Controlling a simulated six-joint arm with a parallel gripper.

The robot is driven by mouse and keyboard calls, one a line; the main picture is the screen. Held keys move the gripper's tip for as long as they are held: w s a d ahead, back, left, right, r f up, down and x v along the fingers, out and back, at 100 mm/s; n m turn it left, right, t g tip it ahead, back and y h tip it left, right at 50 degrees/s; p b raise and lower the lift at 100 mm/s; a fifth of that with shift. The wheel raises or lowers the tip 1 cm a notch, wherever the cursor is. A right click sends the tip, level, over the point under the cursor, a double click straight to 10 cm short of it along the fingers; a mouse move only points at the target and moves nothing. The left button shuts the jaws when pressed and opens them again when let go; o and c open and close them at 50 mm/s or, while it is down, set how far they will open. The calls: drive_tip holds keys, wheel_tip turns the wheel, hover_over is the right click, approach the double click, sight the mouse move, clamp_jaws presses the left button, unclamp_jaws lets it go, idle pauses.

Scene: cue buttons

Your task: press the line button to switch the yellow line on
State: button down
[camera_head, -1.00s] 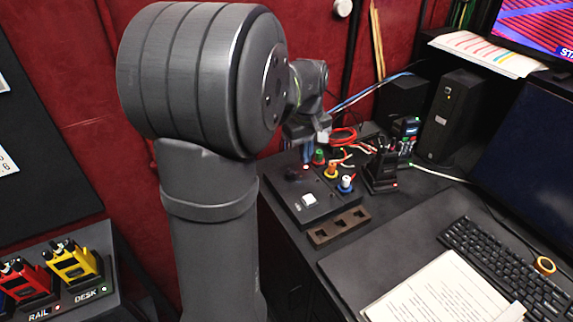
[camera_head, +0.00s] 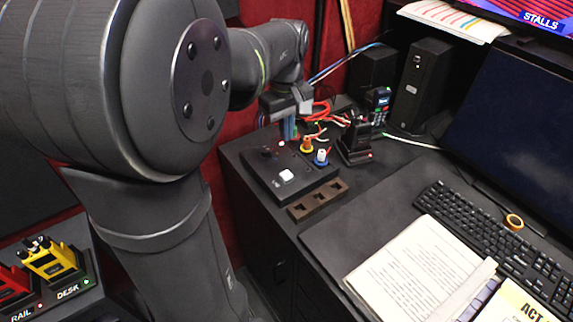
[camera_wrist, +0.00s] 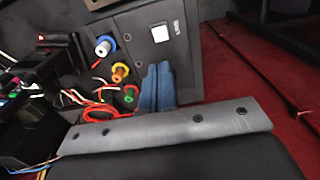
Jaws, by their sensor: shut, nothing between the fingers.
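A black control box (camera_head: 262,178) stands on the desk with a white square button (camera_head: 286,175) on its top. The button also shows in the wrist view (camera_wrist: 160,33); no label on it is legible. An orange-yellow plug (camera_head: 306,145) and a blue-and-white plug (camera_head: 321,157) stand on the box's right side. A green plug (camera_wrist: 131,93) shows in the wrist view. My gripper (camera_head: 289,130) is over the far part of the box, apart from the white button. Its blue fingers (camera_wrist: 157,88) are shut and empty, beside the green plug in the wrist view.
A brown block with square holes (camera_head: 317,201) lies in front of the box. A black radio in a stand (camera_head: 357,142) and red cables (camera_head: 320,111) are right of and behind the gripper. An open book (camera_head: 415,275) and a keyboard (camera_head: 490,245) are at right.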

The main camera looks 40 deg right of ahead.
sight(286, 175)
wheel_tip(286, 175, down, 12)
drive_tip(key=shift+r, duration=0.15)
idle(0.3)
drive_tip(key=shift+s+a+f, duration=0.1)
drive_tip(key=shift+a+f, duration=0.05)
drive_tip(key=shift+f, duration=1)
wheel_tip(286, 175, up, 15)
drive_tip(key=shift+d, duration=0.2)
